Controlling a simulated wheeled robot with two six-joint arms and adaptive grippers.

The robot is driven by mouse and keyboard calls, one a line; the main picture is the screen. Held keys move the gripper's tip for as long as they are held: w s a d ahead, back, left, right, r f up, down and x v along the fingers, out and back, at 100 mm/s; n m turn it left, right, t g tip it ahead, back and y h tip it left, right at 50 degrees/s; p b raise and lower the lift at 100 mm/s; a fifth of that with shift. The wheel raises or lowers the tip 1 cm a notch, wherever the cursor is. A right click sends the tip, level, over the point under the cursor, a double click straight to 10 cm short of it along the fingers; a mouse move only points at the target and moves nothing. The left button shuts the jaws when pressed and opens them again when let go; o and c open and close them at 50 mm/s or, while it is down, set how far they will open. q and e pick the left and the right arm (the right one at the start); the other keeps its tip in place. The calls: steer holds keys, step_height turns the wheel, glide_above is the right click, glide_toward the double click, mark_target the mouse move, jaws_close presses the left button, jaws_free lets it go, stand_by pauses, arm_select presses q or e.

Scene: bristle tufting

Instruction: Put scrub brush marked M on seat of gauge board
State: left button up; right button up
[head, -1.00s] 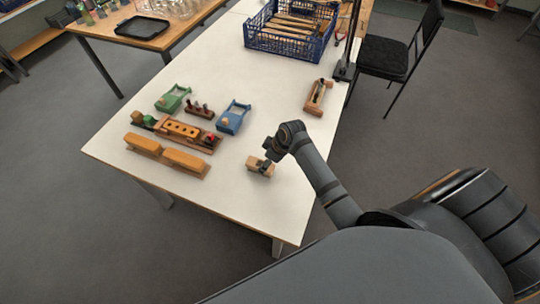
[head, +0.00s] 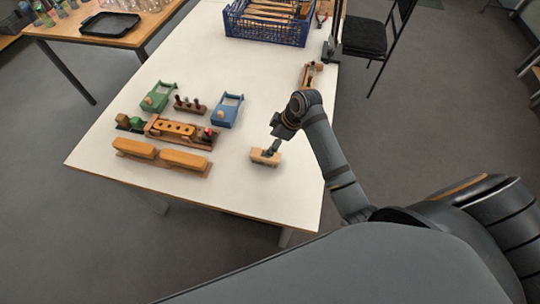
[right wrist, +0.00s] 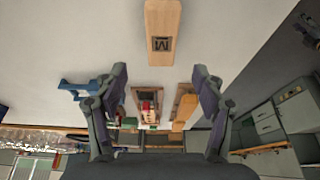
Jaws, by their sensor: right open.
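The scrub brush marked M (head: 265,157) is a pale wooden block lying on the white table near its front right. It shows in the right wrist view (right wrist: 162,30) with a dark M square on its face. My right gripper (head: 271,148) is just above the brush in the head view, partly covering it. In the right wrist view its two fingers (right wrist: 160,72) are spread apart with nothing between them, and the brush lies beyond the tips. A wooden board with two orange blocks (head: 207,171) lies to the left. I cannot tell which board is the gauge board. My left gripper is not in view.
Behind that board is another with a holed orange block (head: 175,129) and green and red parts. A green holder (head: 160,95), a blue holder (head: 228,111) and a small peg rack (head: 189,105) stand further back. A blue crate (head: 266,30) is at the far end. Table around the brush is clear.

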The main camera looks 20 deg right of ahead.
mark_target(265, 157)
steer(key=shift+w+a+f, duration=0.1)
steer(key=shift+w+a, duration=0.05)
steer(key=shift+a, duration=0.1)
steer(key=shift+d+f, duration=0.1)
steer(key=shift+d, duration=0.05)
steer(key=shift+d+f, duration=0.25)
steer(key=shift+f, duration=0.9)
steer(key=shift+p+x, duration=0.35)
steer(key=shift+x, duration=0.7)
steer(key=shift+a+f+p, duration=0.35)
steer(key=shift+a+f, duration=0.2)
steer(key=shift+f, duration=0.25)
steer(key=x, duration=0.3)
steer(key=shift+d+f, duration=0.2)
steer(key=shift+f, duration=0.2)
steer(key=shift+a+f, duration=0.15)
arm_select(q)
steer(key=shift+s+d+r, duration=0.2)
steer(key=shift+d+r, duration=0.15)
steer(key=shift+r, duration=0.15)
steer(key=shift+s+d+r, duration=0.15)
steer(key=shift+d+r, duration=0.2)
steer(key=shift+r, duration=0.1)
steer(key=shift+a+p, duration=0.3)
arm_select(e)
steer(key=shift+f, duration=0.2)
